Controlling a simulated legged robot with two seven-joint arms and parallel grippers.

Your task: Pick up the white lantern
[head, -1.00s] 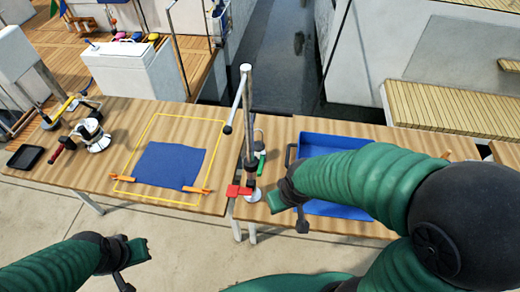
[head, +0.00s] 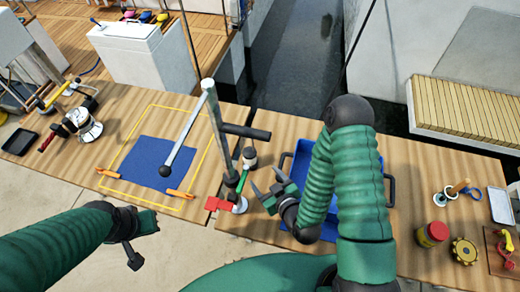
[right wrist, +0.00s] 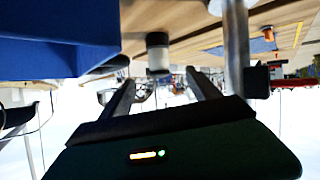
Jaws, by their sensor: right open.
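The white lantern (head: 249,160), a small pale cylinder with a dark top, stands on the table near the metal post. In the right wrist view the lantern (right wrist: 158,55) shows ahead, between the finger directions and apart from them. My right gripper (head: 266,180) is open and empty, just in front of the lantern in the head view; its fingers also show in the right wrist view (right wrist: 161,85). My left gripper (head: 141,238) is off the front of the left table, far from the lantern; its jaw state is unclear.
A metal post (head: 215,125) with side arms and a red clamp (head: 221,204) stands left of the lantern. A blue tray (head: 372,165) lies right, partly behind my arm. A blue cloth (head: 155,160) lies on the left table. A red jar (head: 432,234) stands right.

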